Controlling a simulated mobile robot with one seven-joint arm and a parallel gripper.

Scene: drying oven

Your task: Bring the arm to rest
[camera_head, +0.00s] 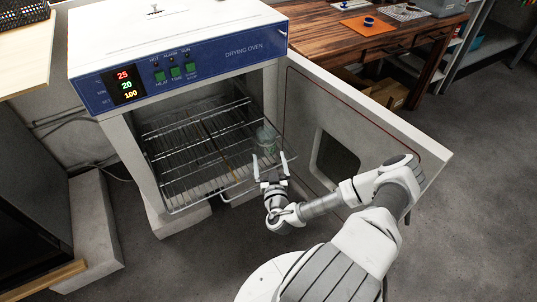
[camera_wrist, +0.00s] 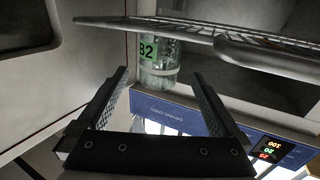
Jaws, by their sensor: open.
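My gripper (camera_head: 270,164) is open and empty, held at the front edge of the oven's wire rack. Its two fingers also show in the wrist view (camera_wrist: 160,78), spread apart. A clear bottle (camera_head: 266,138) with a green label stands on the rack's right side, just beyond the fingertips. The wrist view looks upside down and shows the bottle (camera_wrist: 158,62) past the fingers, apart from them. My arm reaches in from the lower right, bent at the elbow.
The drying oven (camera_head: 180,72) has its door (camera_head: 375,120) swung open to the right, close beside my arm. The wire rack (camera_head: 190,150) sticks out of the chamber. A wooden table (camera_head: 340,40) stands behind. Grey floor lies clear at the right.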

